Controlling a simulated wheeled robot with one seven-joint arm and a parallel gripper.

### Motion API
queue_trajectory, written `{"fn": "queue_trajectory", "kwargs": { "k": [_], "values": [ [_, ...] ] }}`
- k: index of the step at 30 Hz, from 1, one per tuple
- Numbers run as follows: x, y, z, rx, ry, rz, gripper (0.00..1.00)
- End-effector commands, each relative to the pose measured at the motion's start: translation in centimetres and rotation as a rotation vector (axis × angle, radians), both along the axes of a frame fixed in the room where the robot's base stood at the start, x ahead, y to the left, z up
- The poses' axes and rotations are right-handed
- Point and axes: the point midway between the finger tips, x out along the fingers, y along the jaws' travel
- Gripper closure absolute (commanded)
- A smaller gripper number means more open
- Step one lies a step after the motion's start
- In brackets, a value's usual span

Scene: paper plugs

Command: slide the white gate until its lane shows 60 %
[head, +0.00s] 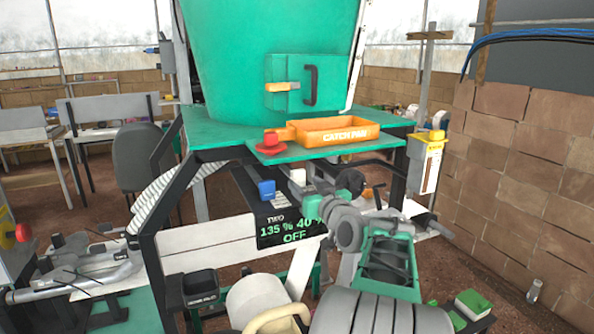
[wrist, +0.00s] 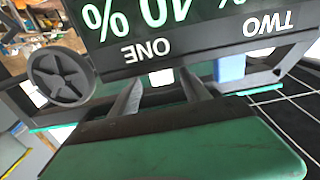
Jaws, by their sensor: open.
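The white gate (head: 297,176) shows as a small white block under the green shelf, right of the blue gate (head: 266,189). In the wrist view, which is upside down, the white gate (wrist: 161,77) lies beside the label ONE and the blue gate (wrist: 231,68) lies near the label TWO. The dark display (head: 290,228) reads 135 % on the left, 40 % on the right, and OFF below. My gripper (wrist: 160,88) is open, its two fingers on either side of the white gate in that view. Whether they touch it I cannot tell. My arm partly covers the display's right end.
An orange catch pan (head: 333,130) and a red button (head: 270,140) stand on the green shelf above the gates. A black hand wheel (head: 350,181) is close on the right; it also shows in the wrist view (wrist: 60,76). A yellow-topped box (head: 428,160) hangs farther right.

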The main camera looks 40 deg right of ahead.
Motion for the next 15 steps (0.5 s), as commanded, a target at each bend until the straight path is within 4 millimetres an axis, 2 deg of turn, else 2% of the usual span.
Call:
{"fn": "queue_trajectory", "kwargs": {
  "k": [15],
  "values": [
    [2.9, -0.8, -0.1, 0.000, 0.000, 0.002, 0.45]
  ]
}}
